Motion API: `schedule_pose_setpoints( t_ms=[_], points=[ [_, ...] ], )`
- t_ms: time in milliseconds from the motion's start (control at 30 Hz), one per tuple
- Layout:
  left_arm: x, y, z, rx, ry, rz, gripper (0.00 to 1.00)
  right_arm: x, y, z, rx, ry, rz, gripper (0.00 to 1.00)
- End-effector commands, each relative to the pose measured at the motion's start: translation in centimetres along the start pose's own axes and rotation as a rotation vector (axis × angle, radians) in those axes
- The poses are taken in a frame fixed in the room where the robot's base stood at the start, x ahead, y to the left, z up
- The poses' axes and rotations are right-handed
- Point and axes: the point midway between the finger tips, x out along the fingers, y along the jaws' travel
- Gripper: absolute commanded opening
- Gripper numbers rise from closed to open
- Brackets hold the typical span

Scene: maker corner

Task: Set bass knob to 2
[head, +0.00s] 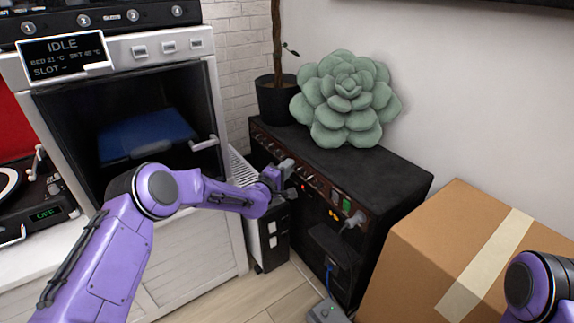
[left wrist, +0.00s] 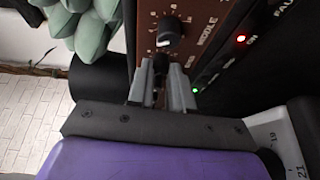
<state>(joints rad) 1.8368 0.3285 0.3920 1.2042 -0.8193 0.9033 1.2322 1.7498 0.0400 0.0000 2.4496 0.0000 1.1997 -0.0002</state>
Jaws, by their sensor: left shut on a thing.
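The amplifier (head: 385,185) is a black cabinet with a brown control panel and a row of knobs along its front edge. In the left wrist view, the brown panel (left wrist: 190,50) shows a dark knob (left wrist: 170,30) beside the word MIDDLE. Below it, another dark knob (left wrist: 159,64), apparently the bass knob, sits between the grey fingers of my left gripper (left wrist: 160,80). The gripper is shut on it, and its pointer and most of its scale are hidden. In the head view my left gripper (head: 286,171) is at the panel. My right gripper is out of view.
A green succulent-shaped cushion (head: 347,98) and a potted plant (head: 275,100) stand on the amplifier. A cardboard box (head: 430,250) is close to its right. A white oven-like machine (head: 140,50) with an IDLE display stands at the left. A plug and cable (head: 352,220) hang from the front.

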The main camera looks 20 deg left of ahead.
Motion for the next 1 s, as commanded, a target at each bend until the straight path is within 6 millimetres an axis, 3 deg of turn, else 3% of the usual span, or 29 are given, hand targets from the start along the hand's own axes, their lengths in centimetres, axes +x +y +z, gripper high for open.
schedule_pose_setpoints(
  t_ms=[233, 533, 1000],
  points=[
    [-0.1, 0.2, -0.1, -0.211, -0.005, -0.095, 0.0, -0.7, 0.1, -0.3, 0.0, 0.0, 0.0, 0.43],
    [0.0, 0.1, -0.2, -0.438, -0.012, -0.192, 0.0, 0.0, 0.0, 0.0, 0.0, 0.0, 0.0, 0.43],
    [0.0, 0.3, -0.3, -0.613, -0.019, -0.273, 0.0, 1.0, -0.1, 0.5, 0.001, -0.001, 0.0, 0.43]
  ],
)
